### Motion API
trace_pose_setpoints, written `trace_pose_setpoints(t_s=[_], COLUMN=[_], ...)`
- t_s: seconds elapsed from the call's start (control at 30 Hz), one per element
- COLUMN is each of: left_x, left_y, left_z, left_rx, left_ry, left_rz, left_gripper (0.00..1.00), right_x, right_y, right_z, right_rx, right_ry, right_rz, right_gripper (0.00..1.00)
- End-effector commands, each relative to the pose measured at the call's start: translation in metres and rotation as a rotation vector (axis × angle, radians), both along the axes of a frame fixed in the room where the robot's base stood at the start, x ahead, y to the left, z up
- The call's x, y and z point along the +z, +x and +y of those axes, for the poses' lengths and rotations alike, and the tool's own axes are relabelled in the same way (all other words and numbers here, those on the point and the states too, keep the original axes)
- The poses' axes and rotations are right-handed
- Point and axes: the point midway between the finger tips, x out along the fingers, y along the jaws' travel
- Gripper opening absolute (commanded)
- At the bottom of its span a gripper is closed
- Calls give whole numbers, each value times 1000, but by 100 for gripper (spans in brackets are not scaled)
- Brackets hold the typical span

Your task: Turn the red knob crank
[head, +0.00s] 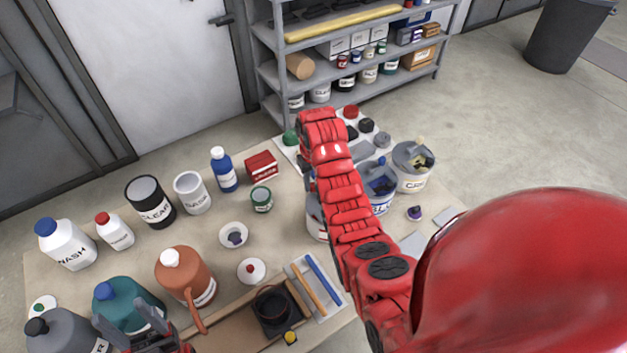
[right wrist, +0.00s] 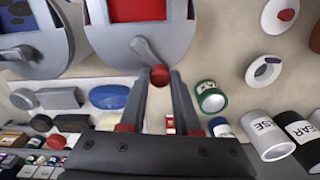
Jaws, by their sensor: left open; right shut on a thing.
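A grey tank with red contents (right wrist: 90,18) is at the top of the right wrist view, with a grey crank arm (right wrist: 146,52) on its near side. The crank ends in a red knob (right wrist: 160,75). My right gripper (right wrist: 159,78) is shut on this knob, with a dark finger on each side. In the head view my red right arm covers the gripper, knob and most of the tank; only a pale side of it (head: 315,218) shows left of the arm. My left gripper (head: 150,335) is open and empty at the bottom left, near a teal jug (head: 135,300).
A blue-filled bucket (head: 381,200) and another bucket (head: 413,168) stand right of my arm. Bottles, jars and an orange jug (head: 190,272) crowd the left of the table. A tray with pens (head: 318,285) lies at the front. A shelf (head: 345,75) stands behind.

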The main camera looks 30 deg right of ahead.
Motion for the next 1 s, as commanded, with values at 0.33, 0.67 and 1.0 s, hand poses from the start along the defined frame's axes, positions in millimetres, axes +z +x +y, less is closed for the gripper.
trace_pose_setpoints(t_s=[0.33, 0.67, 1.0], left_x=[0, 0, 11], left_y=[0, 0, 0], left_z=[0, 0, 0], left_rx=[0, 0, 0], left_ry=[0, 0, 0], left_rz=[0, 0, 0], left_gripper=[61, 61, 61], right_x=[-1, -1, 11], right_y=[-1, 0, 0], right_z=[1, 1, 0], right_rx=[7, 6, 6], right_ry=[1, 0, 0], right_rz=[2, 1, 1], right_gripper=[0, 61, 61])
